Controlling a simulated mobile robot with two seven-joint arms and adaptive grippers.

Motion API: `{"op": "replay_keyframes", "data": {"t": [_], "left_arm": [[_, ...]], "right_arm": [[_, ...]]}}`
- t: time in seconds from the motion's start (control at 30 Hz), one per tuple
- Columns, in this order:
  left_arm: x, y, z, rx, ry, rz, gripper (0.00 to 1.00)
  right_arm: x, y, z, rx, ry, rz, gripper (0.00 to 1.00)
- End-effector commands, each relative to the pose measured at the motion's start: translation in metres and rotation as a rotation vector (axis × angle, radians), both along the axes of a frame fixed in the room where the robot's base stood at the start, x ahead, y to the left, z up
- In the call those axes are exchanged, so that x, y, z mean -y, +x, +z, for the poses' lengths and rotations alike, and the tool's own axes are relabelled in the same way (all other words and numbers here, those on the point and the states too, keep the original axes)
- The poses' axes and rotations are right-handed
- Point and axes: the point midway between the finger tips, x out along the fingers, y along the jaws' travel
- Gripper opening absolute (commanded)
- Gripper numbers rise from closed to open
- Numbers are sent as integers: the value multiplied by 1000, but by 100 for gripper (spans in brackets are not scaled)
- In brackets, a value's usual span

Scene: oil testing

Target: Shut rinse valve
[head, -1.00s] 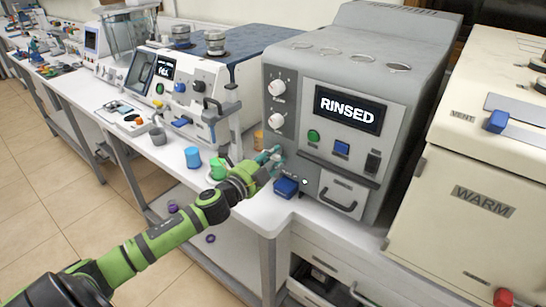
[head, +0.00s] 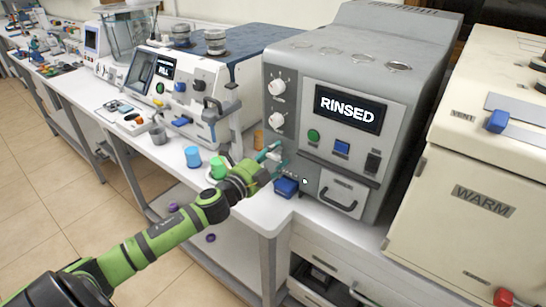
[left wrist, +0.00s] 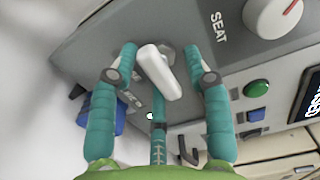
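The rinse valve shows in the left wrist view as a white lever (left wrist: 160,72) on the grey front of a machine (head: 350,60). The lever is tilted in that view, and a label beside it is partly hidden. My left gripper (head: 274,158) is at the machine's lower left front. In the left wrist view its teal fingers (left wrist: 160,52) are spread to both sides of the lever, with gaps to it, and a third finger is below. It is open and holds nothing. The machine's display (head: 347,109) reads RINSED. My right gripper is not in view.
A blue block (head: 286,187) sits just below my left gripper. A green cup (head: 218,170) and a blue cup (head: 193,157) stand on the bench to its left. A cream cabinet (head: 480,150) marked WARM stands to the right. The floor at left is clear.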

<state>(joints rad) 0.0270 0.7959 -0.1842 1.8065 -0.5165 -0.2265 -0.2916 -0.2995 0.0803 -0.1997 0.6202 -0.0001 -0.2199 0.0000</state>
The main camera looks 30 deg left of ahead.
Motion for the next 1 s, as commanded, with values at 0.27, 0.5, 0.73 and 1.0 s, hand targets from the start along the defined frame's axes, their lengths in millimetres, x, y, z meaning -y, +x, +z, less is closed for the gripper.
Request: {"op": "replay_keyframes", "data": {"t": [0.27,0.5,0.73,1.0], "left_arm": [[0,-8,-2,-3,-3,0,49],[-3,-43,-3,-5,-4,-1,49],[-5,-81,-2,-4,-4,-1,49],[-8,-112,-1,-1,-2,0,49]], "right_arm": [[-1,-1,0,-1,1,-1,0],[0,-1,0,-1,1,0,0],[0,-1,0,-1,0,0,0],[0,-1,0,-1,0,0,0]]}}
